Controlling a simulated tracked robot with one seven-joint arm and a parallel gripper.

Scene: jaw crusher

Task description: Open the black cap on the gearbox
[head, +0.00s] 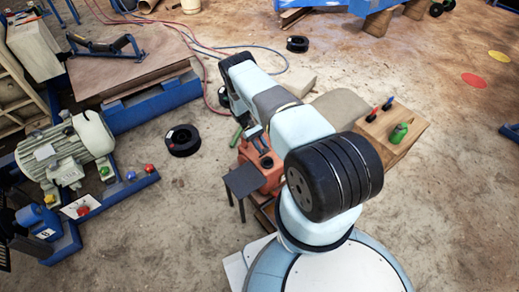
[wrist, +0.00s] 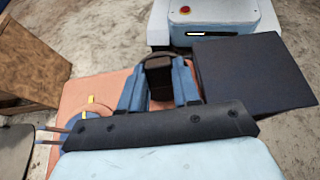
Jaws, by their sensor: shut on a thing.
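The orange-red gearbox (head: 255,178) stands left of my arm in the head view, and its top (wrist: 100,90) fills the middle of the wrist view. My gripper (wrist: 159,88) has its two blue fingers shut on the black cap (wrist: 158,76), a dark block with a rounded dark edge behind it. In the head view my gripper (head: 258,145) is low over the gearbox, and a small dark round part (head: 267,162) shows beside it. Whether the cap is seated or lifted cannot be told.
A dark square plate (wrist: 255,72) lies close right of the gearbox. A green motor (head: 65,150) on a blue frame is far left. A black coil (head: 182,140) lies on the floor.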

